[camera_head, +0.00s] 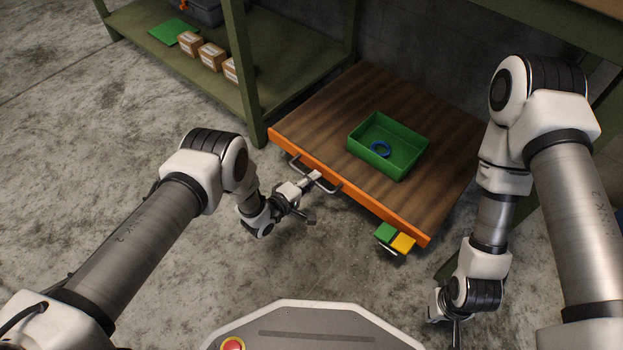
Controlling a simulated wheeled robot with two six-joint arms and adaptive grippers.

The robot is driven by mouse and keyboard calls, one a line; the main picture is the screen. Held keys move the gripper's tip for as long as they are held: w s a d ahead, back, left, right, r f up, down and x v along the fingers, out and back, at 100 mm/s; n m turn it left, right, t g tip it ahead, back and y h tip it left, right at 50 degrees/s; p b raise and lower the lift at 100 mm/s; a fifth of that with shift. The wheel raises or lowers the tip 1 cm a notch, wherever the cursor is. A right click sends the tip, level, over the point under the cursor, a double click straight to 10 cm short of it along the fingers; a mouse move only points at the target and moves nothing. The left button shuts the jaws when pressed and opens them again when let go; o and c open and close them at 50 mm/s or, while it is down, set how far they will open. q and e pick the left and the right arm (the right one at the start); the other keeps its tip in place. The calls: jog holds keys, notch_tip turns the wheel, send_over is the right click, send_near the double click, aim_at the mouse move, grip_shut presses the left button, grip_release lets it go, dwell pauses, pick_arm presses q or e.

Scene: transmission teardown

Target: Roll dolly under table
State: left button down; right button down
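The dolly (300,115) has a brown wooden top, an orange front edge and a grey bar handle (326,185) on that edge. It stands at an angle on the floor, its back part between the green legs of the table (243,75). My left gripper (315,177) is at the handle, its fingertips overlapping the bar in the view. Whether the fingers are closed around it is not clear. My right gripper (456,330) points down at the bottom right, away from the dolly. Its fingers are too small and cut off to read.
The lower shelf (140,22) at left holds several small boxes (211,55). Concrete floor at left is clear.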

pick_arm(q)
jog(key=c, duration=1.2)
grip_release()
jog(key=v, duration=1.2)
jog(key=shift+f, duration=0.1)
jog(key=shift+s+a, duration=0.1)
jog(key=shift+s, duration=0.05)
